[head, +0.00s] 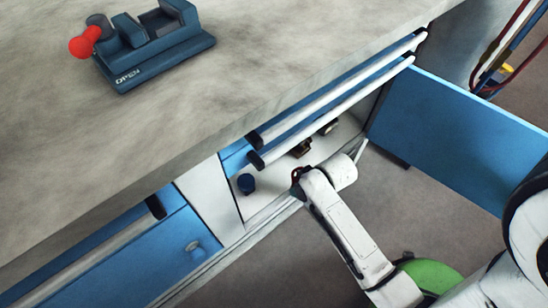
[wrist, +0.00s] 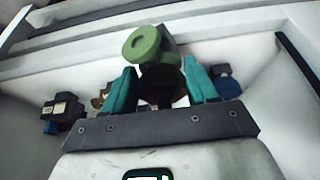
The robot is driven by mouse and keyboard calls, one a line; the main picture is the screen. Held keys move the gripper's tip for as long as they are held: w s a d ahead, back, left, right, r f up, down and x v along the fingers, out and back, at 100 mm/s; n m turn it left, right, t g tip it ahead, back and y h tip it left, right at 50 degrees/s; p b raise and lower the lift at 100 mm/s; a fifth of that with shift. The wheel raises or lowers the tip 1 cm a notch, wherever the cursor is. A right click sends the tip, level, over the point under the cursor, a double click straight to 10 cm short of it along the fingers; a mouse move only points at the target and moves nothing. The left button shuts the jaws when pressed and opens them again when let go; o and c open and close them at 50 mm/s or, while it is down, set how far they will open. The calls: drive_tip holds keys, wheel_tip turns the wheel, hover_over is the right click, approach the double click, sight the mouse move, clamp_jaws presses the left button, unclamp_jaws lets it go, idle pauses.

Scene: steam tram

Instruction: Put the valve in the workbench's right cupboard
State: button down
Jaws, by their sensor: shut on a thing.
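The valve (wrist: 143,45) shows in the wrist view as a green round cap on a darker body. My gripper (wrist: 159,72) is shut on it, with a teal finger on each side. In the head view my gripper (head: 298,182) is at the opening of the workbench's right cupboard (head: 262,207), and the valve cannot be made out there. The right cupboard stands open, with its blue door (head: 460,135) swung out to the right. In the wrist view the pale cupboard interior (wrist: 215,45) surrounds the valve.
Inside the cupboard are a dark blue round item (head: 247,183), a brown item (head: 301,148) and, in the wrist view, a dark labelled block (wrist: 64,112). White drawer handles (head: 340,105) run above the opening. A blue vise (head: 150,45) stands on the worktop (head: 260,60).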

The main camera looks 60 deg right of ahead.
drive_tip(key=w+d+b, duration=0.1)
drive_tip(key=w, duration=0.3)
drive_tip(key=w+d+b, duration=0.1)
drive_tip(key=w, duration=0.3)
drive_tip(key=w+d+b, duration=0.1)
drive_tip(key=w, duration=0.3)
drive_tip(key=shift+w+d+b, duration=0.1)
drive_tip(key=shift+w+b, duration=0.25)
drive_tip(key=shift+w, duration=0.05)
drive_tip(key=shift+s+f+b, duration=0.1)
drive_tip(key=shift+f+b, duration=0.35)
drive_tip(key=shift+f, duration=0.25)
drive_tip(key=shift+f, duration=0.1)
drive_tip(key=shift+c, duration=1.6)
unclamp_jaws()
